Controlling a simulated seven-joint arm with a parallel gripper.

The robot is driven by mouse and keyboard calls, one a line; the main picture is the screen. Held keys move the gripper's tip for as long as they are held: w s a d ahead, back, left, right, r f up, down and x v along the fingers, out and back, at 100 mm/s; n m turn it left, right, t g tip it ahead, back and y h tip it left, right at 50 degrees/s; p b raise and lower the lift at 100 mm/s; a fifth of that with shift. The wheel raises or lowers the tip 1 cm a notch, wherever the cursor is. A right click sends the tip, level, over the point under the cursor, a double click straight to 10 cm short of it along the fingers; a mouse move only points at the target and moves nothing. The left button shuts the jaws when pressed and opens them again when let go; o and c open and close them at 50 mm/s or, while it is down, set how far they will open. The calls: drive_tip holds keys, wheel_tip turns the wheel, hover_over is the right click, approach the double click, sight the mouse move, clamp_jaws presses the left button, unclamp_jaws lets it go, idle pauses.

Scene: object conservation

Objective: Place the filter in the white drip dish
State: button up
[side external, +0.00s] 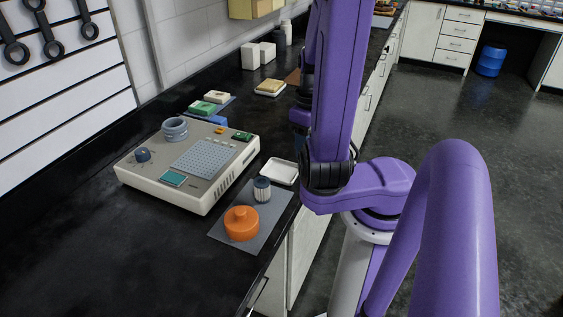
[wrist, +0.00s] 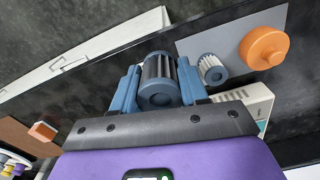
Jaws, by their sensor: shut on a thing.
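My gripper (wrist: 160,84) is shut on a dark ribbed filter (wrist: 158,80) with blue-grey end caps, held between its blue fingers in the wrist view. In the side view my arm hides most of the gripper and the held filter. The white drip dish (side external: 280,171) lies on the counter beside the grey machine and looks empty; I cannot make it out in the wrist view. A second filter, pale-ribbed with blue-grey caps (side external: 262,190), stands on a grey mat (side external: 220,231) in front of the dish; it also shows in the wrist view (wrist: 213,69).
An orange round cap (side external: 241,223) sits on the mat near the pale filter. The grey machine (side external: 205,160) with a blue-grey ring (side external: 174,129) on top stands left of the dish. White boxes (side external: 252,57) and bottles stand farther back. The front left counter is clear.

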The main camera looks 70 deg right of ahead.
drive_tip(key=w+d+f, duration=0.2)
drive_tip(key=w, duration=0.2)
hover_over(282, 172)
drive_tip(key=s, duration=0.1)
drive_tip(key=f, duration=0.4)
drive_tip(key=shift+a+f, duration=0.15)
drive_tip(key=shift+a, duration=0.15)
drive_tip(key=shift+w+d+f, duration=0.3)
drive_tip(key=shift+w+f, duration=0.25)
drive_tip(key=shift+f, duration=1.7)
drive_tip(key=shift+f, duration=0.2)
drive_tip(key=o, duration=0.9)
drive_tip(key=shift+c, duration=0.2)
